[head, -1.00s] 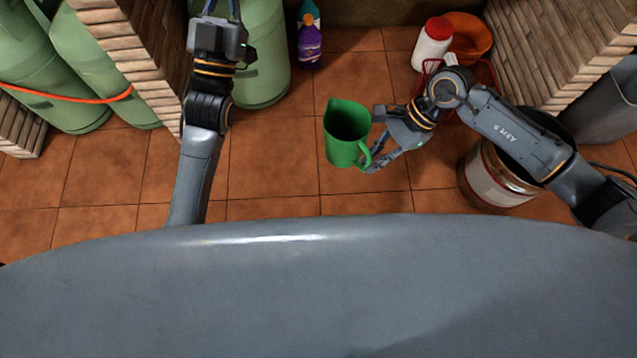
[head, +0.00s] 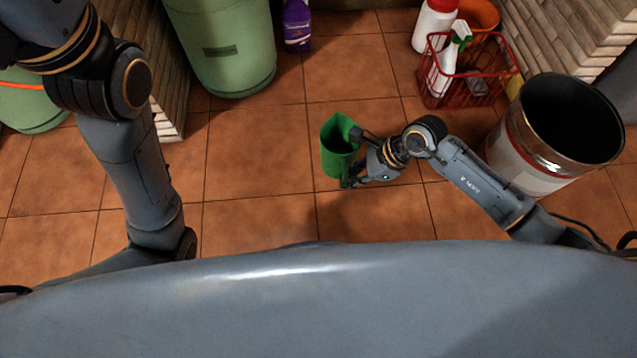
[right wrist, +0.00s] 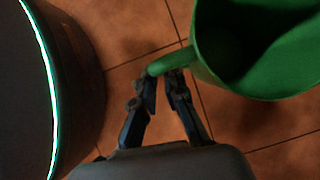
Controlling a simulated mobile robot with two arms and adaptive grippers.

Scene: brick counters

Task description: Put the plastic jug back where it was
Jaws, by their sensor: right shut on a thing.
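The green plastic jug (head: 338,150) is upright in the head view, its open top facing the camera. My right gripper (head: 350,160) is on its right side. In the right wrist view the fingers (right wrist: 163,82) are shut on the handle of the jug (right wrist: 262,50), which fills the upper right. I cannot tell whether the jug's base touches the floor. My left arm comes in at the left of the head view, but its fingers are out of the picture.
A large metal drum (head: 535,140) stands right of my right arm. Behind it are a red wire basket (head: 462,90) with a spray bottle (head: 450,58), and a white bottle (head: 433,25). A purple bottle (head: 297,25) and a green gas cylinder (head: 225,50) stand at the back. Mid-floor tiles (head: 260,150) are clear.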

